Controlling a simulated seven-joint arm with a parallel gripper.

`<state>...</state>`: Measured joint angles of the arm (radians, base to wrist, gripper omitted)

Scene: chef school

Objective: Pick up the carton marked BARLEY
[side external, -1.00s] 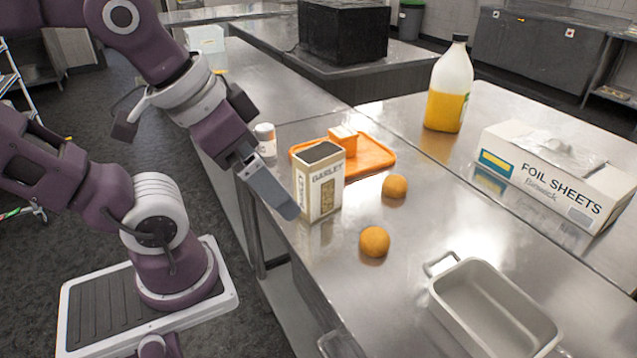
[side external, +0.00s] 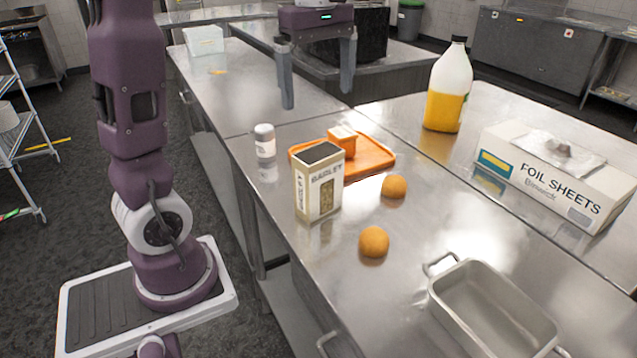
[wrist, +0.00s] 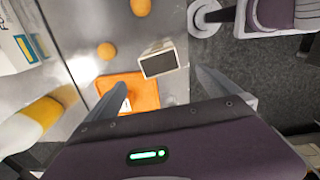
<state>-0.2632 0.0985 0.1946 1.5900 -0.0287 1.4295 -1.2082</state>
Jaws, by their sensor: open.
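The BARLEY carton (side external: 320,184) is a cream box with a dark top and a lettered front. It stands upright on the steel counter, just in front of the orange tray. In the wrist view the carton (wrist: 160,62) appears from above, beyond the fingertips and roughly between them. My gripper (side external: 318,98) is open and empty, raised above the counter behind the carton and tray. Its two fingers also show in the wrist view (wrist: 155,82), spread wide, touching nothing.
The orange tray (side external: 375,158) holds a small orange block with a pale top (side external: 342,141). A white-lidded jar (side external: 265,141) stands left of it. Two oranges (side external: 374,242) lie right of the carton. A metal pan (side external: 490,310), FOIL SHEETS box (side external: 560,178) and yellow-filled bottle (side external: 449,88) stand farther right.

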